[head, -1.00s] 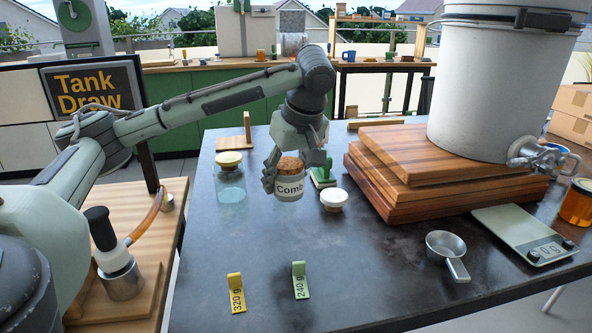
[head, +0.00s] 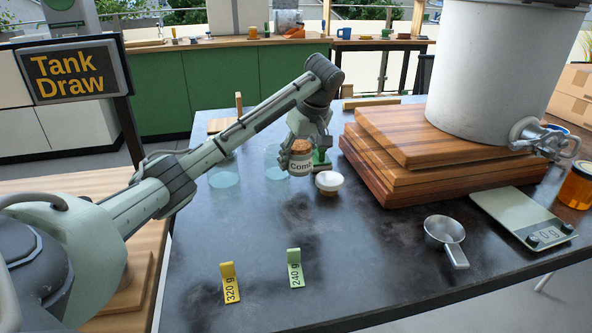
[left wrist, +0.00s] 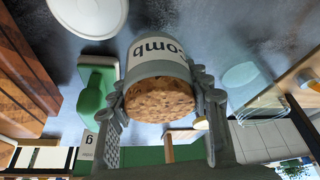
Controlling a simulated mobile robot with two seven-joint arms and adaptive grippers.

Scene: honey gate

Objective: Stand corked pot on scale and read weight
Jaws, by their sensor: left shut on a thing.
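My left gripper (head: 303,142) is shut on the corked pot (head: 300,163), a small grey-white pot labelled "Comb". The left wrist view shows its brown cork (left wrist: 160,99) between the fingers. The pot is roughly upright, apparently above the dark table; the gap below it is hard to judge. The kitchen scale (head: 510,209) lies at the table's right side, well away from the pot. Its platform is empty and its display (head: 543,234) seems to read 0 g. My right gripper is not in view.
A white-lidded jar (head: 329,182) and a green stamp-like object (head: 321,160) are close to the pot. Stacked wooden boards (head: 400,165) carry a big white tank (head: 490,75) left of and behind the scale. The table's front middle is mostly clear.

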